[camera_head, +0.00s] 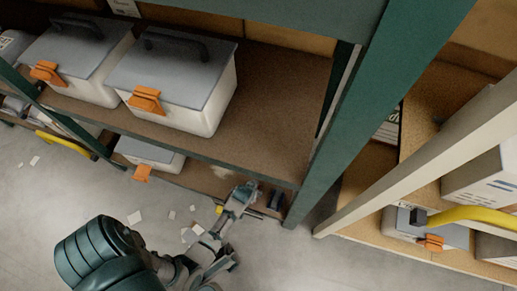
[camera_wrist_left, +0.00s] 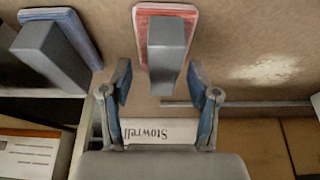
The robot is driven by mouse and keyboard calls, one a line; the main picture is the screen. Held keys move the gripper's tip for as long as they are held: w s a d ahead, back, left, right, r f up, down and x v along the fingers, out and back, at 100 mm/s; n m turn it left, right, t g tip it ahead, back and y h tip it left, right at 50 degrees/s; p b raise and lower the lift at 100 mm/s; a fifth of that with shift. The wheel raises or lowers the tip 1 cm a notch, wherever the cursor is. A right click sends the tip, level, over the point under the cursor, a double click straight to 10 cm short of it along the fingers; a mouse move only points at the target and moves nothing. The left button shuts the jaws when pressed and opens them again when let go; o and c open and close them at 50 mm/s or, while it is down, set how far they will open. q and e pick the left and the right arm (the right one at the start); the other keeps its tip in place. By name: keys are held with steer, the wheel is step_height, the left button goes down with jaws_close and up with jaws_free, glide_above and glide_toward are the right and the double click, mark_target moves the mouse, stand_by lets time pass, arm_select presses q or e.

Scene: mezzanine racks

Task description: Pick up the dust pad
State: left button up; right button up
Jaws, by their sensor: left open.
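A red pad with a grey block-shaped handle (camera_wrist_left: 165,45) lies on the brown lower shelf in the left wrist view. A similar blue pad with a grey handle (camera_wrist_left: 55,50) lies to its left there; the frames do not show which is the dust pad. My left gripper (camera_wrist_left: 159,78) is open, its two fingertips on either side of the near end of the red pad's handle; I cannot tell whether they touch it. In the head view my left gripper (camera_head: 244,192) reaches the lower shelf's front and mostly hides the red pad. My right gripper is not in view.
A pale dusty patch (camera_wrist_left: 268,68) lies on the shelf beside the red pad. A green rack post (camera_head: 350,130) stands to the right. White scraps (camera_head: 134,217) lie on the floor.

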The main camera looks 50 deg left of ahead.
arm_select(q)
steer(key=shift+a+f+b, duration=0.15)
steer(key=shift+f, duration=0.35)
steer(key=shift+a+f+b, duration=0.15)
steer(key=shift+f, duration=0.35)
steer(key=shift+w+a+f, duration=0.1)
steer(key=shift+w+a, duration=0.1)
steer(key=shift+w, duration=0.05)
steer(key=shift+w+d+r, duration=0.1)
steer(key=shift+d+r, duration=0.1)
steer(key=shift+r, duration=0.05)
steer(key=shift+a+f, duration=0.1)
steer(key=shift+c, duration=0.7)
steer(key=shift+a, duration=0.1)
steer(key=c, duration=0.8)
steer(key=shift+f, duration=0.1)
jaws_close()
